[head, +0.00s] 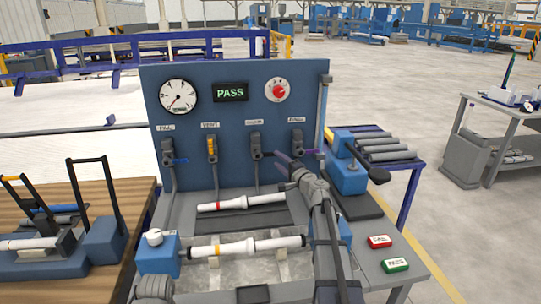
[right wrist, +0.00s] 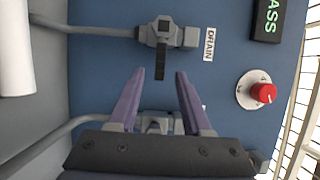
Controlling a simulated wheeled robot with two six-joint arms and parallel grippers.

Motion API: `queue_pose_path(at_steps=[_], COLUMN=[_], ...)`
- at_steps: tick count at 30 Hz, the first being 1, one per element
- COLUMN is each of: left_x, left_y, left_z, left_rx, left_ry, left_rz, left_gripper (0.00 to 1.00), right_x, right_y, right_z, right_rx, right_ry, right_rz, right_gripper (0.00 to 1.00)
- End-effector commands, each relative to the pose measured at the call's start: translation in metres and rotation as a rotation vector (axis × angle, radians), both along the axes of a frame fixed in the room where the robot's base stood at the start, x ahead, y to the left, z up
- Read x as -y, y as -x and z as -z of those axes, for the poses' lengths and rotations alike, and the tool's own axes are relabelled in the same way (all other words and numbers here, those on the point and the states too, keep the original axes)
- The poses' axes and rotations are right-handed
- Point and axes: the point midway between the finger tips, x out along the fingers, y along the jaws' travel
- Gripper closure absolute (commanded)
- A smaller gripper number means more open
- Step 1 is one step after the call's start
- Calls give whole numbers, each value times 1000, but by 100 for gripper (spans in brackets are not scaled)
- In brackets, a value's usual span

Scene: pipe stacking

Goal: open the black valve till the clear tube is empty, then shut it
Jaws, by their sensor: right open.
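The black valve (head: 254,146), labelled drain, is on the blue panel. In the right wrist view its black handle (right wrist: 160,66) lies crosswise to the grey pipe. My right gripper (head: 298,158) is open in front of the panel, right of that valve in the head view. In the right wrist view the handle's end shows between the purple fingertips (right wrist: 160,74); I see no contact. A pale upright strip (head: 321,115) at the panel's right edge may be the clear tube; its level cannot be made out. My left gripper is not in view.
Blue-handled (head: 168,152) and yellow-handled (head: 212,149) valves stand to the left. Another valve (head: 297,142) is close behind my right gripper. The display (head: 231,92) reads PASS. A white pipe with a yellow band (head: 245,247) lies across the bench front.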

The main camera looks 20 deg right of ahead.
Motion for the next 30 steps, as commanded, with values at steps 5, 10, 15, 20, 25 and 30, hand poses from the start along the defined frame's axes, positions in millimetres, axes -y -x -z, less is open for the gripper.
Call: queue_pose_path(at_steps=[5, 10, 15, 20, 25, 30], left_x=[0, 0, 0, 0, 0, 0], left_y=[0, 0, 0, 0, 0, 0], left_z=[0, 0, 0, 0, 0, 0], left_rx=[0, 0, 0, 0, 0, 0], left_ry=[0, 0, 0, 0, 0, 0], left_rz=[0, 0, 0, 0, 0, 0], left_gripper=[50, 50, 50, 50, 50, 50], right_x=[-2, -5, -7, -7, -7, -7], right_y=[-30, -54, -62, -62, -61, -61], right_z=[0, 0, 0, 0, 0, 0], right_rx=[0, 0, 0, 0, 0, 0], right_ry=[0, 0, 0, 0, 0, 0], right_rz=[0, 0, 1, 1, 1, 1], right_gripper=[51, 51, 51, 51, 67, 86])
